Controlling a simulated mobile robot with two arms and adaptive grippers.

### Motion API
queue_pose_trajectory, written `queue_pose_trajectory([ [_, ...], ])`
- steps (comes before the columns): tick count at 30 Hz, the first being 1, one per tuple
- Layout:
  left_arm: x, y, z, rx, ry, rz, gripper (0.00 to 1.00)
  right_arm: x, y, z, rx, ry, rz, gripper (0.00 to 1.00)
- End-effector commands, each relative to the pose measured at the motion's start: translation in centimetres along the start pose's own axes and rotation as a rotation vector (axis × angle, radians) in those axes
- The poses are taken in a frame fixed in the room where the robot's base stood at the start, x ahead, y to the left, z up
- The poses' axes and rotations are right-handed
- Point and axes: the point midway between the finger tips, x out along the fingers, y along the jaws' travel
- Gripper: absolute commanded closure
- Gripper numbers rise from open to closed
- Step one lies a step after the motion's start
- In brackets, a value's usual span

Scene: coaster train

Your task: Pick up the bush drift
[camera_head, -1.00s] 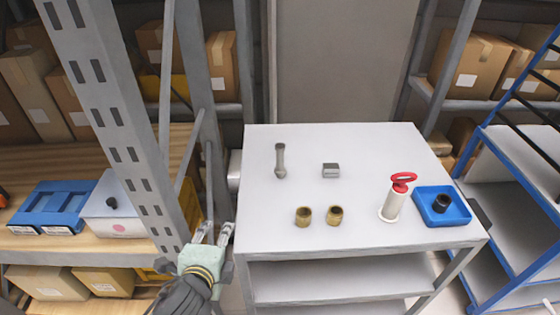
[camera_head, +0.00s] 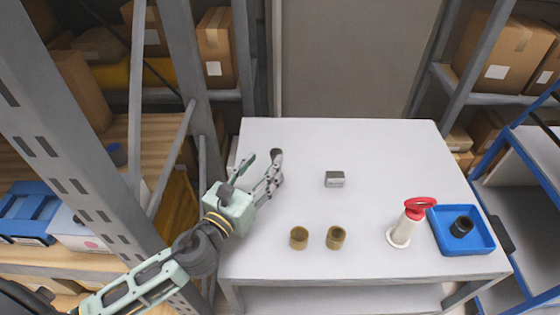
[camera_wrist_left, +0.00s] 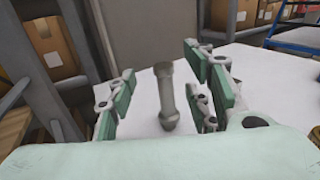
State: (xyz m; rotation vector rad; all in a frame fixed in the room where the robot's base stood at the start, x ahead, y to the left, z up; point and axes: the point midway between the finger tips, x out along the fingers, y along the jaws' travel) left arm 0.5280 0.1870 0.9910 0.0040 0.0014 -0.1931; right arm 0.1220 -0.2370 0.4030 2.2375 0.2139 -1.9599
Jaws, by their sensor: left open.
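The bush drift, a grey rod with a thicker end, stands or lies on the light table at its left side; I cannot tell which. In the head view it is mostly hidden behind my left gripper (camera_head: 262,159). In the left wrist view the drift (camera_wrist_left: 166,92) shows between the green finger pads, with a gap on each side. My left gripper is open and empty, low over the left part of the table (camera_head: 385,150). My right gripper is in neither view.
A small grey block (camera_head: 334,179), two brass bushes (camera_head: 299,238) (camera_head: 335,237), a white tool with a red handle (camera_head: 407,222) and a blue tray (camera_head: 482,246) holding a black ring (camera_head: 461,226) stand on the table. A grey rack post (camera_head: 62,130) rises close to my left arm.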

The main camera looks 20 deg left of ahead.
Motion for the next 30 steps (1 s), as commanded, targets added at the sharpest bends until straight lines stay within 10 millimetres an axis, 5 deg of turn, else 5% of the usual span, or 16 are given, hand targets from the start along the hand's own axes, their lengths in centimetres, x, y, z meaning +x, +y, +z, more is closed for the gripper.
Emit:
queue_pose_trajectory([
  [3,-0.1,0.0,-3.3,-0.005,0.005,0.005,0.53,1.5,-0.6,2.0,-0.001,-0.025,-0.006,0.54],
  [10,-0.1,0.0,-7.6,-0.005,0.005,0.005,0.53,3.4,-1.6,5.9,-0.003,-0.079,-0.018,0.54],
  [22,4.3,0.1,-6.5,-0.005,0.0,0.005,0.53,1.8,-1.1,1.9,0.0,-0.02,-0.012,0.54],
  [30,7.4,0.0,-6.7,-0.005,0.002,0.003,0.53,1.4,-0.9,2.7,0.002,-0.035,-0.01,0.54],
])
